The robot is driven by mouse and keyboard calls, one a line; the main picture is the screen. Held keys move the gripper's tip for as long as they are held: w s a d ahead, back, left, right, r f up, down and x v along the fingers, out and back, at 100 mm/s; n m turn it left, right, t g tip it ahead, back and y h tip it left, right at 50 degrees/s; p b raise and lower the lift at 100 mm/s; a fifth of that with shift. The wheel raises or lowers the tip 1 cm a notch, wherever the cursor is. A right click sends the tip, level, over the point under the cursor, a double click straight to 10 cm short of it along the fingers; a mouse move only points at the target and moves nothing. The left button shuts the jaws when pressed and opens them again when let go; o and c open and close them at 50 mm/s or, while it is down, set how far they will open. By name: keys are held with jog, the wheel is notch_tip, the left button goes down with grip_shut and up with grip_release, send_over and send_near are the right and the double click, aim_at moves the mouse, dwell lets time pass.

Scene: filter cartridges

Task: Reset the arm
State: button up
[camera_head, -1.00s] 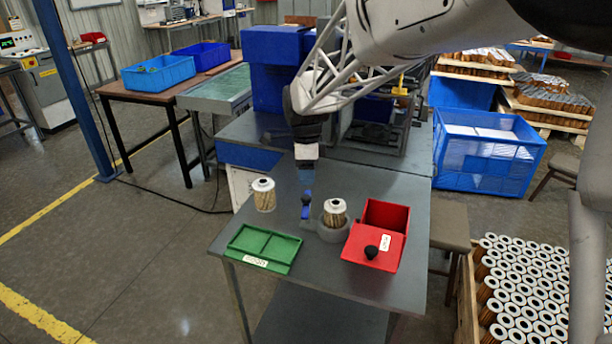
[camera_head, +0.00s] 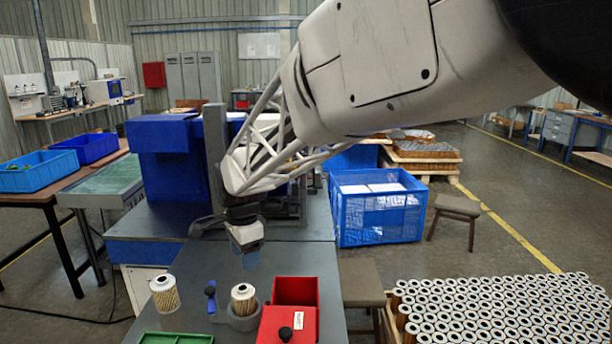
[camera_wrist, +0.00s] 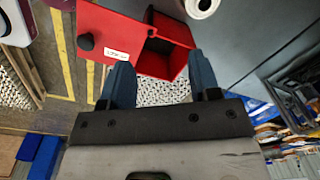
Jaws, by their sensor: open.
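My gripper (camera_head: 250,258) is above the grey table (camera_head: 200,262), behind the cartridges and apart from them. In the wrist view my gripper (camera_wrist: 160,82) shows two blue fingers spread apart with nothing between them. One filter cartridge (camera_head: 165,295) stands upright on the table at the left. Another cartridge (camera_head: 243,300) stands in a grey round holder (camera_head: 240,322) beside a small blue part (camera_head: 211,298). A red box (camera_head: 297,290) with a black knob is to the right; it also shows in the wrist view (camera_wrist: 118,38). A green tray (camera_head: 175,338) is cut off at the bottom edge.
A blue crate (camera_head: 378,212) stands on the floor behind the table, with a stool (camera_head: 455,207) to its right. Many cartridges (camera_head: 500,310) fill a wooden crate at the lower right. Blue bins (camera_head: 38,172) stand on a side table.

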jog(key=s+d+r+n+t, duration=0.15)
jog(key=s+d+n, duration=0.25)
jog(key=s+d, duration=0.75)
jog(key=s+d+r+n, duration=0.35)
jog(key=s+d, duration=0.45)
jog(key=d, duration=0.7)
jog(key=s+d+f+n, duration=0.3)
jog(key=s+d, duration=0.3)
jog(key=s, duration=0.3)
jog(key=shift+s+f+t, duration=0.15)
jog(key=shift+s+t, duration=0.1)
jog(key=shift+t, duration=0.1)
